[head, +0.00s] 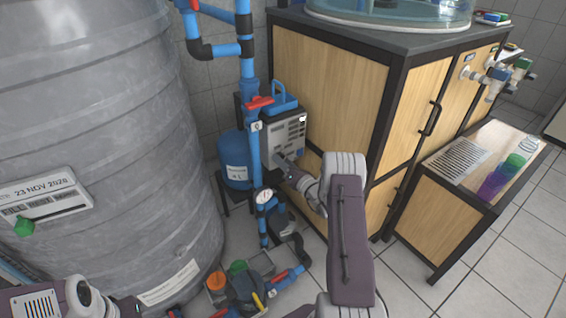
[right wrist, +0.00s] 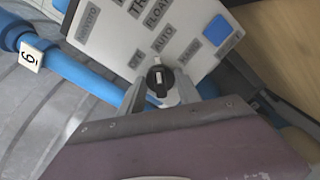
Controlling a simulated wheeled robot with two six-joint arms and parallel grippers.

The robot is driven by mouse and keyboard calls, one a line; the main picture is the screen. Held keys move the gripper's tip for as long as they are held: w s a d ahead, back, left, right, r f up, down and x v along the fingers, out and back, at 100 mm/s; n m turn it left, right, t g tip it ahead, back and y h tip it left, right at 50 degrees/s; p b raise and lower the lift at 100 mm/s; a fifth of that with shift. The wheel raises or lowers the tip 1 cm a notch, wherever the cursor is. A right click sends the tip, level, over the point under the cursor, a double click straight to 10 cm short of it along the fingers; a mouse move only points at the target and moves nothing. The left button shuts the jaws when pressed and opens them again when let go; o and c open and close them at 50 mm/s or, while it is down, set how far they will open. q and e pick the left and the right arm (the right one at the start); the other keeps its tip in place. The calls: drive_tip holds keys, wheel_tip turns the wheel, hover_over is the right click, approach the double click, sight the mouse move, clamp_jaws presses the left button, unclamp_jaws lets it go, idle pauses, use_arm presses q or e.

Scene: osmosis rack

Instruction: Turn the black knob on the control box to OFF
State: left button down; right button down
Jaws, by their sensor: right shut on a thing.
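The control box (head: 287,136) is a pale panel beside the blue pipe in the head view. In the right wrist view its white face (right wrist: 130,30) fills the top, with small grey labels and a blue square. The black knob (right wrist: 160,78) has a white pointer mark lying roughly up-down in the picture. The AUTO label is above it, with other small labels either side. My right gripper (right wrist: 160,92) is shut on the knob, one finger on each side; it also shows at the box in the head view (head: 279,158). My left gripper (head: 130,308) shows only partly at the bottom left.
A large grey tank (head: 100,120) fills the left. A blue vertical pipe (head: 253,150) with a red valve handle (head: 258,103) runs close to the box. A wooden cabinet (head: 325,85) stands right of it. A blue container (head: 236,160) and floor clutter lie near.

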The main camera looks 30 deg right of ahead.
drive_tip(key=shift+f+n+b, duration=0.1)
drive_tip(key=shift+n+b, duration=0.85)
drive_tip(key=shift+n, duration=3.45)
drive_tip(key=c, duration=0.8)
unclamp_jaws()
drive_tip(key=shift+c, duration=0.2)
drive_tip(key=s+p, duration=0.3)
drive_tip(key=s, duration=0.6)
drive_tip(key=shift+d, duration=0.3)
